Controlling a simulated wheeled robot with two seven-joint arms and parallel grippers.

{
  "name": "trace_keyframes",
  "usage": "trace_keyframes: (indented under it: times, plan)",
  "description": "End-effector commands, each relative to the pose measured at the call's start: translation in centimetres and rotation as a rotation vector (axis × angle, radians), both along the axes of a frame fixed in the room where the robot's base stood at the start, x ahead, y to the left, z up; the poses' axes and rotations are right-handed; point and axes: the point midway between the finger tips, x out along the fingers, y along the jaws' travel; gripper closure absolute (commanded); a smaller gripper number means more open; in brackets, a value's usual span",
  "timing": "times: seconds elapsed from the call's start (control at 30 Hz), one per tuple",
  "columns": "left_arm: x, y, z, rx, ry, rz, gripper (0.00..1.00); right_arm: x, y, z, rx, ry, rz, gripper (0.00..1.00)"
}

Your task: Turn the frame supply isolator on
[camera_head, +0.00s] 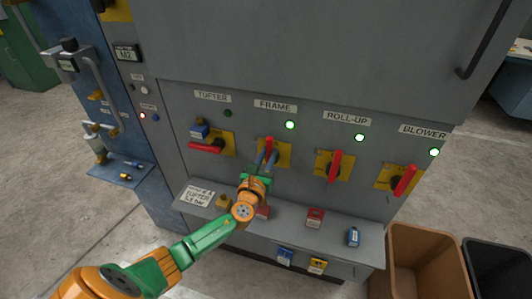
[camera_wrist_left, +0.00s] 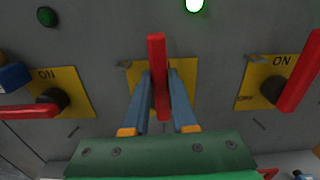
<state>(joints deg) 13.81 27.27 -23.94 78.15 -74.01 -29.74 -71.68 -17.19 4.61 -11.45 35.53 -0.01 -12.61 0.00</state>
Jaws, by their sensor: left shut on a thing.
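The frame isolator is a red handle (camera_head: 269,145) on a yellow plate under the FRAME label (camera_head: 275,106). The handle stands upright, and the green lamp (camera_head: 290,125) above it is lit. My left gripper (camera_head: 266,161) is shut on this handle. In the left wrist view the blue fingers lie on either side of the red handle (camera_wrist_left: 157,60), and the lit lamp (camera_wrist_left: 194,4) shows at the top edge. The plate's lettering is hidden behind the fingers and handle. My right gripper is not in view.
The tufter handle (camera_head: 206,147) lies level, with a blue padlock (camera_head: 199,130) and a dark lamp (camera_head: 227,113). The roll-up handle (camera_head: 334,164) and blower handle (camera_head: 405,180) are raised under lit lamps. A shelf (camera_head: 336,240) below carries several small padlocks. Bins (camera_head: 424,262) stand at lower right.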

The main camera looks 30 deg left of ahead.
Motion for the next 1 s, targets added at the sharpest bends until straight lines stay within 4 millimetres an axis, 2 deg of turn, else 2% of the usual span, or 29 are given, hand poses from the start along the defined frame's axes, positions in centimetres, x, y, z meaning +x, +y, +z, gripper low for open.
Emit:
trace_keyframes:
  times: [0.63,0.67,0.7,0.77,1.0]
  plan:
    - [-0.08,-0.35,-0.53,0.043,0.022,-0.004,1.0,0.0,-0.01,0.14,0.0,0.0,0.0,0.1]
    - [-0.08,-0.35,-0.53,0.043,0.022,-0.004,0.7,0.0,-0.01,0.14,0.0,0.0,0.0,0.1]
    - [-0.07,-0.35,-0.5,0.043,0.021,-0.004,0.59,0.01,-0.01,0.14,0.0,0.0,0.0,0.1]
    - [-0.05,-0.32,-0.43,0.043,0.019,-0.003,0.45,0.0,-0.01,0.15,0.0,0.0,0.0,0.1]
    - [0.0,-0.25,-0.21,0.043,0.014,-0.001,0.45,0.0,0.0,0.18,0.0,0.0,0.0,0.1]
